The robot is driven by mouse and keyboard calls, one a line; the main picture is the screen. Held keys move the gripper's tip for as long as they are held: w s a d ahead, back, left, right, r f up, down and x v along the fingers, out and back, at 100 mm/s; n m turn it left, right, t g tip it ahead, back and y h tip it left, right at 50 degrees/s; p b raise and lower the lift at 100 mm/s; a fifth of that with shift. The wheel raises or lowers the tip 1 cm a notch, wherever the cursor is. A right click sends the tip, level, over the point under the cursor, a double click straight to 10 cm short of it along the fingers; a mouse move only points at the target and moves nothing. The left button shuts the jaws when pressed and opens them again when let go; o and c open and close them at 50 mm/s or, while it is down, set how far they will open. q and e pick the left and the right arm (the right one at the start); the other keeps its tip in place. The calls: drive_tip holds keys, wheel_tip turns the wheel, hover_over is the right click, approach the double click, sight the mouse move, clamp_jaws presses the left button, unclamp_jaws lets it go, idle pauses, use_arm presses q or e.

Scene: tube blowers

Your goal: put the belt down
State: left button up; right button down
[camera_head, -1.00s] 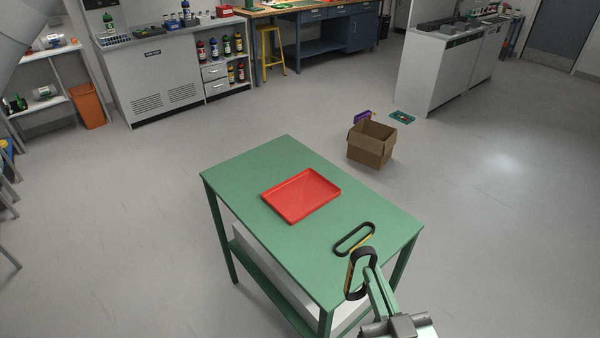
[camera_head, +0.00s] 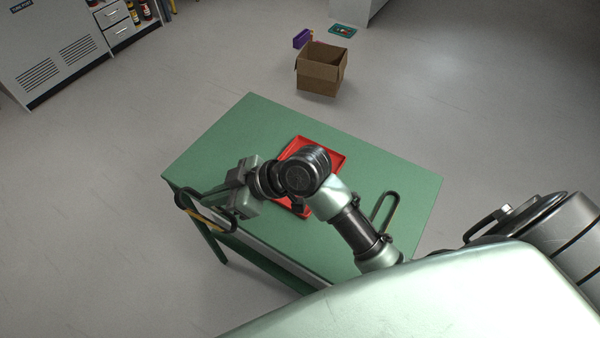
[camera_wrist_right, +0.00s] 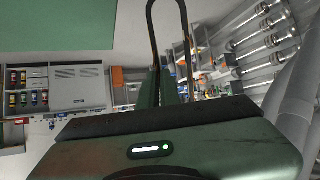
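My right gripper (camera_head: 222,197) is shut on a black belt (camera_head: 208,218) with a yellow stripe. The belt is a long loop, held out at the table's left edge and partly past it. In the right wrist view the belt (camera_wrist_right: 152,32) rises as a narrow loop from between the fingers (camera_wrist_right: 172,88). A second belt (camera_head: 391,212) lies on the right part of the green table (camera_head: 235,135). My right arm hides part of it and part of the red tray (camera_head: 325,147) on the table. My left gripper is not in view.
A cardboard box (camera_head: 318,80) stands on the floor behind the table, with a purple item (camera_head: 302,38) and a green item (camera_head: 342,30) near it. Grey cabinets (camera_head: 45,50) are at the back left. The table's back left part is bare.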

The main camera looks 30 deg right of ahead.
drive_tip(key=w+d+f+n+g+h, duration=0.2)
drive_tip(key=w+d+n+g+h, duration=0.2)
drive_tip(key=d+n+g+h, duration=0.45)
drive_tip(key=w+d+r+n+t, duration=0.15)
drive_tip(key=d+r+n, duration=0.4)
drive_tip(key=d, duration=0.95)
drive_tip(key=shift+m+t+h, duration=0.35)
drive_tip(key=shift+m+t, duration=0.05)
drive_tip(key=shift+m, duration=0.2)
wheel_tip(320, 180, down, 18)
drive_tip(key=p, duration=0.2)
drive_tip(key=shift+s+r+p, duration=0.1)
drive_tip(key=shift+r+p, duration=0.1)
drive_tip(key=shift+p, duration=0.2)
drive_tip(key=c, duration=1.6)
unclamp_jaws()
drive_tip(key=shift+c, duration=0.2)
wheel_tip(320, 180, up, 12)
drive_tip(key=b, duration=0.1)
